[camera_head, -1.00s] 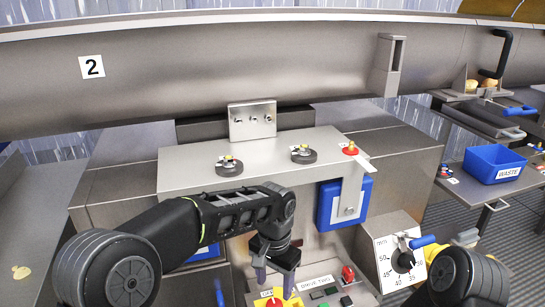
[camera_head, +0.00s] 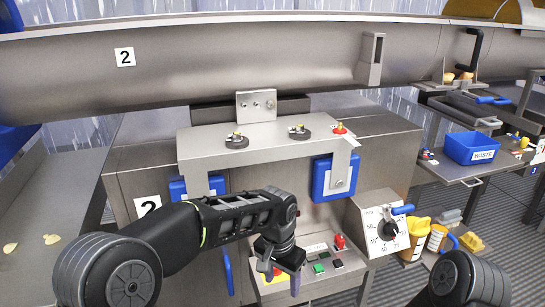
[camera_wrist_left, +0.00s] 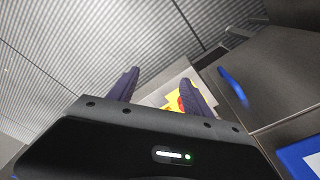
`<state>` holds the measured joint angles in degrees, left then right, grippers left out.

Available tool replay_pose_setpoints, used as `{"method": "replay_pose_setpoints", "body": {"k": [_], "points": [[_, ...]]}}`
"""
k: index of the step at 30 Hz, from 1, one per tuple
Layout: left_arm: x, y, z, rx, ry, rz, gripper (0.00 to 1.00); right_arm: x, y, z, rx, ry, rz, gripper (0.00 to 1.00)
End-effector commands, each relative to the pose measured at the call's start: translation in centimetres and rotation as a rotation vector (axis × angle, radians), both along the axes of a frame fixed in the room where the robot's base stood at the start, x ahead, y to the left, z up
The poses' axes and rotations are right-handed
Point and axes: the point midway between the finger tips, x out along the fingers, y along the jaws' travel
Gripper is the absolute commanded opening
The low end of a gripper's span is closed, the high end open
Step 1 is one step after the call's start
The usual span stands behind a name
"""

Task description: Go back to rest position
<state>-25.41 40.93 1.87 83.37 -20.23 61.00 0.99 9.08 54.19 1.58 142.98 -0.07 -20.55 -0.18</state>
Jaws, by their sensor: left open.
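My left arm reaches in from the left in the head view, and its left gripper (camera_head: 282,278) points down in front of the control panel (camera_head: 315,262). In the left wrist view the two dark fingers of the left gripper (camera_wrist_left: 158,92) are apart with nothing between them. A red button on a yellow plate (camera_wrist_left: 180,98) shows beside and partly behind one finger. Only a dark rounded part of my right arm shows at the lower right of the head view; its gripper is not visible.
A steel drum marked 2 (camera_head: 220,65) spans the back. A dial box (camera_head: 385,228) stands right of the panel. Yellow-and-white containers (camera_head: 416,240) sit on the floor at right. A blue waste bin (camera_head: 472,148) stands on the right-hand table (camera_head: 440,172).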

Motion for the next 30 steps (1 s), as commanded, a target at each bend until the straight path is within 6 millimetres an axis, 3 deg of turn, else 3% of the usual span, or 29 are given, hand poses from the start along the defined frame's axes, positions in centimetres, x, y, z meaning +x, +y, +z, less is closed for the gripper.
{"method": "replay_pose_setpoints", "body": {"k": [8, 13, 17, 20, 24, 27, 30], "points": [[0.5, -3.2, -2.3, -0.122, -0.077, -0.006, 0.58, 0.0, 0.0, 0.0, 0.000, 0.001, -0.001, 0.36], [-0.6, -5.0, -5.8, -0.225, -0.106, 0.018, 0.58, 0.0, 0.0, 0.4, 0.000, 0.002, -0.002, 0.36], [-2.7, -4.8, -9.9, -0.312, -0.107, 0.089, 0.58, 0.0, 0.0, 1.4, 0.000, 0.002, -0.002, 0.36], [-6.3, -2.5, -14.2, -0.377, -0.086, 0.215, 0.58, 0.0, 0.0, 2.9, 0.001, 0.002, -0.002, 0.36], [-14.6, 3.1, -18.9, -0.404, -0.031, 0.464, 0.58, 0.0, 0.1, 5.4, 0.001, 0.002, -0.003, 0.36], [-20.4, 6.2, -20.2, -0.379, 0.036, 0.594, 0.58, 0.0, 0.1, 6.6, 0.001, 0.002, -0.003, 0.36], [-24.8, 7.9, -20.6, -0.350, 0.120, 0.669, 0.58, 0.0, 0.1, 7.4, 0.001, 0.002, -0.003, 0.36]]}}
